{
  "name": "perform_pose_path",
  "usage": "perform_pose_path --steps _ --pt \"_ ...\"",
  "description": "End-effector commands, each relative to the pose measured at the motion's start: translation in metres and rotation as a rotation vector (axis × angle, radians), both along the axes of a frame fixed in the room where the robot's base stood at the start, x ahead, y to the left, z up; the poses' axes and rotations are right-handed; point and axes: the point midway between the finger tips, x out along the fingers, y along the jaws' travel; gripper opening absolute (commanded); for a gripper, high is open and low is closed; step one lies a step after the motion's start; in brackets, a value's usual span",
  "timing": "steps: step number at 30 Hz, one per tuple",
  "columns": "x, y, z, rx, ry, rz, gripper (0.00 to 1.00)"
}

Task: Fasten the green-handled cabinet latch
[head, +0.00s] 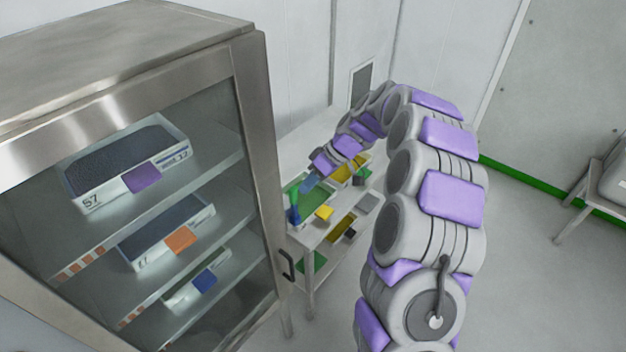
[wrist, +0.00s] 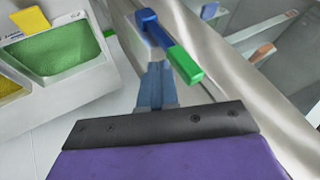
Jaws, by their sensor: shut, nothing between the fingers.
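The latch shows in the wrist view as a blue lever (wrist: 156,32) with a green handle (wrist: 185,64) at its near end. It sits beside the pale metal edge of the cabinet (wrist: 225,80). My gripper (wrist: 156,72) is shut and empty, its blue fingers just left of and below the green handle. I cannot tell whether they touch it. In the head view my gripper (head: 309,184) is by the cabinet's right side, close to a small blue part (head: 294,214) that appears to be the latch.
The steel cabinet (head: 252,150) has a glass front with labelled trays on shelves and a black door handle (head: 287,266). A white shelf unit (head: 310,238) with green and yellow bins stands behind it. Open floor (head: 540,270) lies to the right.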

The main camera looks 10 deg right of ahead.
Motion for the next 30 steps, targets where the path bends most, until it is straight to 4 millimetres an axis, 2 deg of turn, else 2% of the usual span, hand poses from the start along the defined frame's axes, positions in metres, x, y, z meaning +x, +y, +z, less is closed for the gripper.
perform_pose_path --steps 14,30 --pt "-0.002 0.003 0.0 -0.012 -0.008 0.001 0.0" --pt "-0.023 0.033 0.003 -0.241 -0.168 0.006 0.0"
